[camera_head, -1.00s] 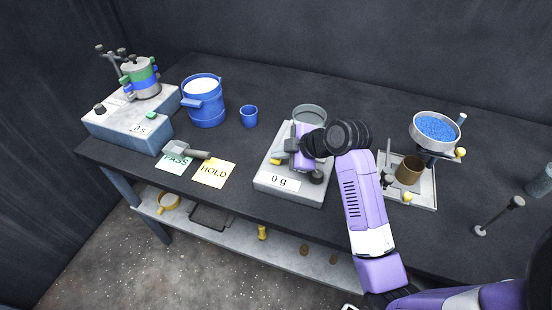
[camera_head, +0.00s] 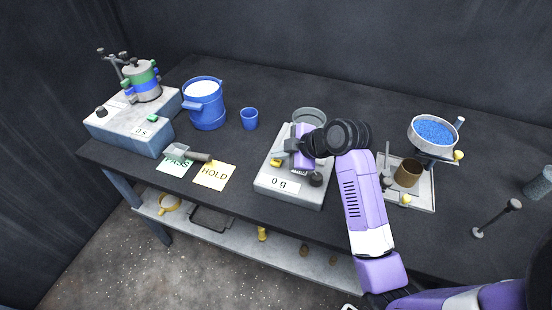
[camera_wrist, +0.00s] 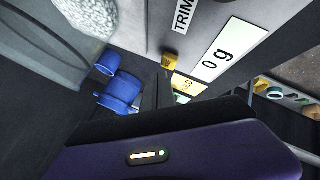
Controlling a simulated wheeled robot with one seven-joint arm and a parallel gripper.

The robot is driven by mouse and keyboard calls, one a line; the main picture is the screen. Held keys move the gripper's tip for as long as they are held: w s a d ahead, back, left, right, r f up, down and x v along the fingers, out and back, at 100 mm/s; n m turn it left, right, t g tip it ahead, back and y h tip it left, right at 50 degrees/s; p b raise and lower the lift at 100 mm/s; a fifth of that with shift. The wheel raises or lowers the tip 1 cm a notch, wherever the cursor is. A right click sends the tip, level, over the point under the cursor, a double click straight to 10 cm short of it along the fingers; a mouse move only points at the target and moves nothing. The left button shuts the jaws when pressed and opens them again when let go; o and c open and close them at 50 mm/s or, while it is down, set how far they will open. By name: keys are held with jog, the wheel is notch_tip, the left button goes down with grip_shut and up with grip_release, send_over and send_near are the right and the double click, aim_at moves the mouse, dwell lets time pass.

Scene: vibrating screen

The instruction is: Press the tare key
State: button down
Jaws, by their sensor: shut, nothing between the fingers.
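The scale (camera_head: 262,184) stands near the front edge of the table, and its display (camera_head: 279,184) reads 0 g. A yellow key (camera_head: 276,162) shows on the scale top; I take it for the tare key. In the wrist view the key (camera_wrist: 170,61) lies beside the 0 g display (camera_wrist: 217,55) and a TRIM label (camera_wrist: 182,16). My gripper (camera_head: 281,151) is over the scale, shut and empty. In the wrist view its dark fingertips (camera_wrist: 158,78) appear close to the key; I cannot tell whether they touch. My gripper hides part of the scale top.
A dark knob (camera_head: 316,180) is on the scale, near my gripper. A grey round vessel (camera_head: 309,116) is behind it. PASS (camera_head: 171,168) and HOLD (camera_head: 215,178) cards, a blue cup (camera_head: 249,119) and a blue bucket (camera_head: 207,115) are left. A bowl of blue granules (camera_head: 434,131) is right.

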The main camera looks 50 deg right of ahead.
aim_at(279, 163)
jog(key=shift+r, duration=0.2)
notch_tip(279, 163, up, 5)
jog(key=p, duration=0.4)
jog(key=shift+f, duration=0.1)
dwell(1.0)
